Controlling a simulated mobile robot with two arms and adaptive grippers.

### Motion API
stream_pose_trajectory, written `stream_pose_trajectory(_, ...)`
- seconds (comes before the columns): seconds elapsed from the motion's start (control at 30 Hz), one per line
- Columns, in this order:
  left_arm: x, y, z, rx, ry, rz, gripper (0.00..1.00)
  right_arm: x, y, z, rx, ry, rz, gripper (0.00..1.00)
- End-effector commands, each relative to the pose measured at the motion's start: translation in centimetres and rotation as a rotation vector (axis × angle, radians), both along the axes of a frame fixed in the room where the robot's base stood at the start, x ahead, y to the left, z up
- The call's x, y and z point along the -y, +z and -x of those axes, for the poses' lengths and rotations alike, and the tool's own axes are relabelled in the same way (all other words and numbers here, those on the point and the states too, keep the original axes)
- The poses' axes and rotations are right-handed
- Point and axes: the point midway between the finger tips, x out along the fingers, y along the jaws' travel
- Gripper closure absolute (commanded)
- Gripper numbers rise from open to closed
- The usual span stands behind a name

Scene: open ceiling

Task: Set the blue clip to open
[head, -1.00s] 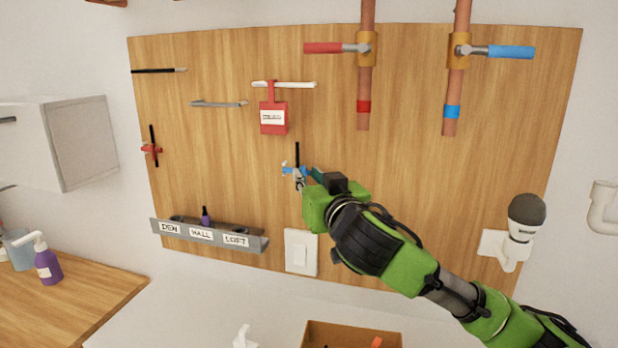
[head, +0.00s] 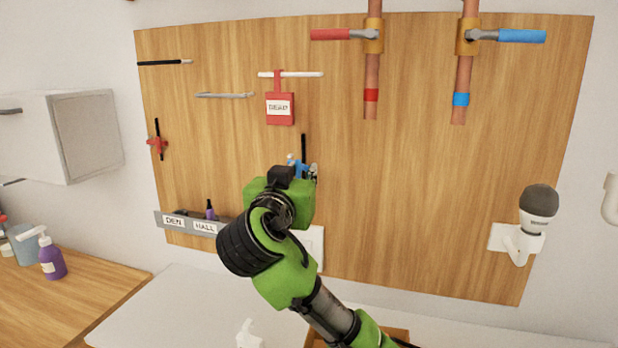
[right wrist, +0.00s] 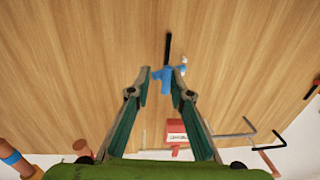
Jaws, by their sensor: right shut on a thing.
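The blue clip (head: 296,162) is mounted on a black rod on the wooden panel. In the head view my right gripper (head: 299,172) is right at it and hides its lower part. In the right wrist view the blue clip (right wrist: 167,78) shows between the two fingertips of my right gripper (right wrist: 161,76). The gripper is shut on the clip, with a small bit of it standing out past the right finger. The clip's exact jaw position cannot be made out. My left gripper is in neither view.
A red tag (head: 280,108) hangs above the clip. A red clip (head: 157,145) sits on another rod at the left. The labelled shelf (head: 181,224) and a white switch plate (head: 318,243) are below, partly behind my arm. The panel's right middle is clear.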

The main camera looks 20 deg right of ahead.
Motion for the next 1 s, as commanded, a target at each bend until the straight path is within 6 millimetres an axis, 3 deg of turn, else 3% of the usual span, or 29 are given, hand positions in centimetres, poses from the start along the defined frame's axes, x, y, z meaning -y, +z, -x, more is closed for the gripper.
stream_pose_trajectory(0.13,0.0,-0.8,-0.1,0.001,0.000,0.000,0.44,-1.4,-0.3,-0.1,-0.007,-0.121,0.000,1.00)
stream_pose_trajectory(0.5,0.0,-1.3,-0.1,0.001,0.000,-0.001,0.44,-2.8,-0.1,-0.4,-0.003,-0.338,0.001,1.00)
stream_pose_trajectory(1.0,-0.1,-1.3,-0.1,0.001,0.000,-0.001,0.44,-3.2,0.1,-0.6,0.001,-0.417,0.001,1.00)
